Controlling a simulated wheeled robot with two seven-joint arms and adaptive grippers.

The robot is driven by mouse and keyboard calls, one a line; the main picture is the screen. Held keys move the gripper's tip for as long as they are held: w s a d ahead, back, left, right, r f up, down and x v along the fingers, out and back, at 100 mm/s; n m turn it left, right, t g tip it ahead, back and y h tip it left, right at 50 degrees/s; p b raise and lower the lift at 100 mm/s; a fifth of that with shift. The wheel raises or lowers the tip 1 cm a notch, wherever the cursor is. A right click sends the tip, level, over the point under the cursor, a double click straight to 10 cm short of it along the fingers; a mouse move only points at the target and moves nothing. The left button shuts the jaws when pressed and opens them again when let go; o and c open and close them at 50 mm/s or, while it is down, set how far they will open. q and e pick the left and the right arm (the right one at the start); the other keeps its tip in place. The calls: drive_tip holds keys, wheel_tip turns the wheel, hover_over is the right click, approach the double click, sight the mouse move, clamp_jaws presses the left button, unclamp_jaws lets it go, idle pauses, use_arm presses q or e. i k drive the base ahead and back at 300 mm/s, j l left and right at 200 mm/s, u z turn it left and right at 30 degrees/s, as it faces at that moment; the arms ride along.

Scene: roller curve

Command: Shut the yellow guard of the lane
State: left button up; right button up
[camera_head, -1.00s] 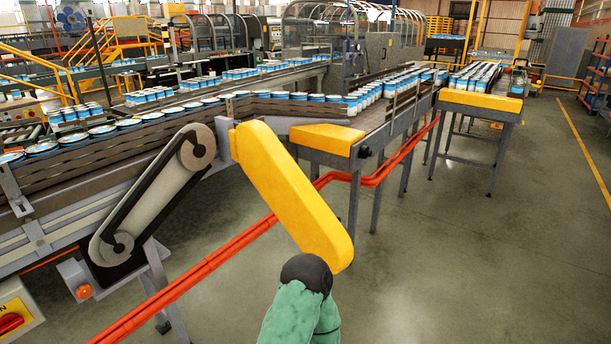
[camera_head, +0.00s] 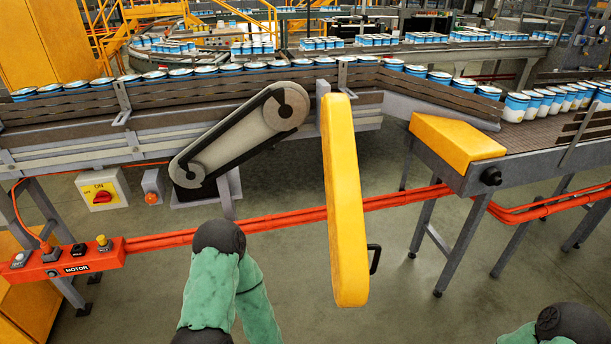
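The yellow guard (camera_head: 344,200) is a long rounded cover, attached at its upper end beside the conveyor lane. It stands open, swung out towards me from the belt drive (camera_head: 240,136). The drive's two pulleys and belt are bare. A black handle (camera_head: 375,259) sticks out from the right side of the guard's near end. My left arm's green and black elbow is left of the guard, at the bottom of the head view. Part of my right arm shows in the bottom right corner. Neither gripper shows, and nothing of mine is seen touching the guard.
The conveyor lane (camera_head: 70,124) carries blue and white cans behind the drive. A shorter yellow cover (camera_head: 455,142) sits on the right conveyor. A red rail (camera_head: 290,219) runs below, behind the guard. A motor button box (camera_head: 62,263) and an ON switch box (camera_head: 102,189) are left.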

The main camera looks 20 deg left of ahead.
sight(350, 272)
drive_tip(key=i+l+u, duration=0.1)
drive_tip(key=l+u, duration=0.25)
drive_tip(key=l, duration=0.2)
drive_tip(key=i+l+u, duration=0.1)
drive_tip(key=l+u, duration=0.3)
drive_tip(key=l, duration=0.2)
drive_tip(key=l+u, duration=0.35)
drive_tip(key=l, duration=0.2)
